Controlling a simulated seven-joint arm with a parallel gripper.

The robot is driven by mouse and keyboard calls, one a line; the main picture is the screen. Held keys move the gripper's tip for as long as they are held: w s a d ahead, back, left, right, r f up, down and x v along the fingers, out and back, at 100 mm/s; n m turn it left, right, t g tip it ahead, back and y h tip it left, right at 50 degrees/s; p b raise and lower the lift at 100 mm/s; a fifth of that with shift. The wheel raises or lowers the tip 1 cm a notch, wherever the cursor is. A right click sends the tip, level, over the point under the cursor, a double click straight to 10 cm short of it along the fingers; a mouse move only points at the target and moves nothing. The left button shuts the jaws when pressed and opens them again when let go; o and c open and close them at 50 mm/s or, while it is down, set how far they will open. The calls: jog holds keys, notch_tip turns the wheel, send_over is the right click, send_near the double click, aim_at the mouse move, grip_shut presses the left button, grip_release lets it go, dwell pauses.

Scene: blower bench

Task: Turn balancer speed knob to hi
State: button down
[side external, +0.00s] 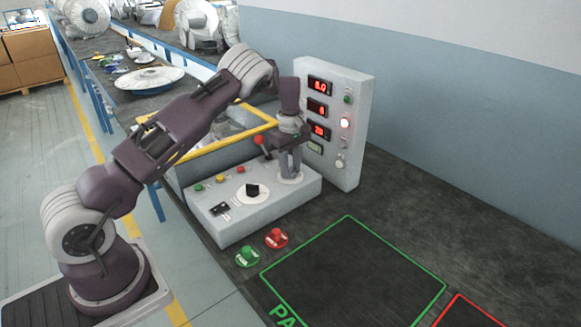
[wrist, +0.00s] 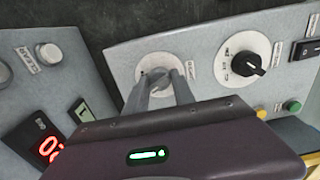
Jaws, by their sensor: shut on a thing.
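A sloped grey control box (side external: 225,222) stands on the bench, and its panel also shows in the wrist view (wrist: 205,52). One knob sits on a round white dial (wrist: 157,66) there. My gripper (side external: 290,173) reaches down to this dial at the box's right end. In the wrist view my gripper's fingers (wrist: 162,80) are shut on the knob, which they mostly hide. Its pointer and setting cannot be read. A second, black knob (side external: 253,190) on a white dial is free; it shows to the right in the wrist view (wrist: 249,64).
An upright panel (side external: 350,130) with red displays stands close behind my gripper. A red-ball lever (side external: 259,140) and yellow frame (side external: 215,148) are nearby. Green (side external: 247,256) and red (side external: 276,238) knobbed pieces lie in front. The green-outlined bench area (side external: 355,275) is clear.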

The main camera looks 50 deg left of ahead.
jog(key=shift+m, duration=0.3)
jog(key=m, duration=0.4)
jog(key=shift+m, duration=2.6)
jog(key=c, duration=1.1)
grip_release()
